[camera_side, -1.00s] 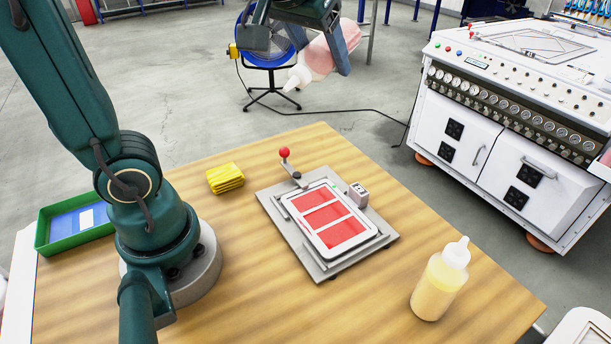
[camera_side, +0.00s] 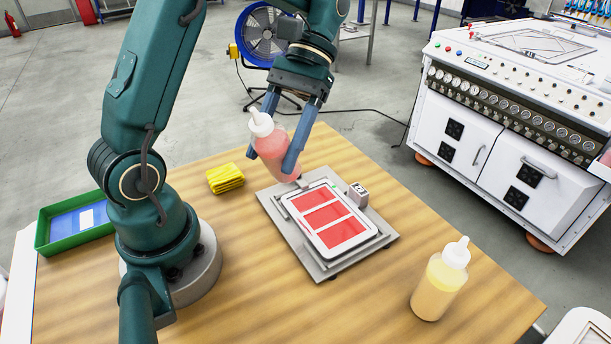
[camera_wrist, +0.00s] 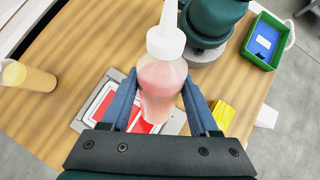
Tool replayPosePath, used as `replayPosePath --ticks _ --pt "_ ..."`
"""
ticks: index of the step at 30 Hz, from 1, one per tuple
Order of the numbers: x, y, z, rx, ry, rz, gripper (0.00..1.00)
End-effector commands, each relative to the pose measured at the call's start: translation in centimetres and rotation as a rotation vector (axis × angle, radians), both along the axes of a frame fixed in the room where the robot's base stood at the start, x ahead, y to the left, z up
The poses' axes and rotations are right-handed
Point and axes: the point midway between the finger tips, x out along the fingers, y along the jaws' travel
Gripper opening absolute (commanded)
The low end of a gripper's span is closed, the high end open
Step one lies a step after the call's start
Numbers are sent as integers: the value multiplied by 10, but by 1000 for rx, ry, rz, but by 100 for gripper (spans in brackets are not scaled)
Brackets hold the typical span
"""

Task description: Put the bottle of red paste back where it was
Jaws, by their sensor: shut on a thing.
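The bottle of red paste (camera_side: 276,147) is a clear squeeze bottle with pinkish-red contents and a white nozzle cap. My gripper (camera_side: 279,160) is shut on its body and holds it in the air, over the back left of the grey fixture. The bottle is tilted a little, nozzle up and to the left. In the wrist view the bottle (camera_wrist: 160,85) sits between the two blue fingers, nozzle toward the top. A grey fixture (camera_side: 376,243) on the wooden table holds a white-framed plate with three red panels (camera_side: 323,215).
A bottle of yellow paste (camera_side: 440,282) stands upright at the table's front right. A folded yellow cloth (camera_side: 225,178) and a green tray (camera_side: 52,243) with blue contents lie on the left. The wooden table (camera_side: 262,290) is bare in front of the fixture.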

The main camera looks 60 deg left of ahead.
Motion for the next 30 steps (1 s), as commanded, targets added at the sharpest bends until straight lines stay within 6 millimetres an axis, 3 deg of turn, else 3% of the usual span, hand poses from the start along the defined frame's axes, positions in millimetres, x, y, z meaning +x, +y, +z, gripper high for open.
replayPosePath --ticks 7,13,16,22,26,30 --pt "-26 -66 -8 -110 181 44 39" --pt "-13 -118 6 -194 281 137 39" --pt "4 -131 12 -235 317 202 39" --pt "27 -134 12 -287 350 293 39" --pt "27 -143 5 -296 358 307 39" --pt "14 -168 -11 -294 360 304 39"
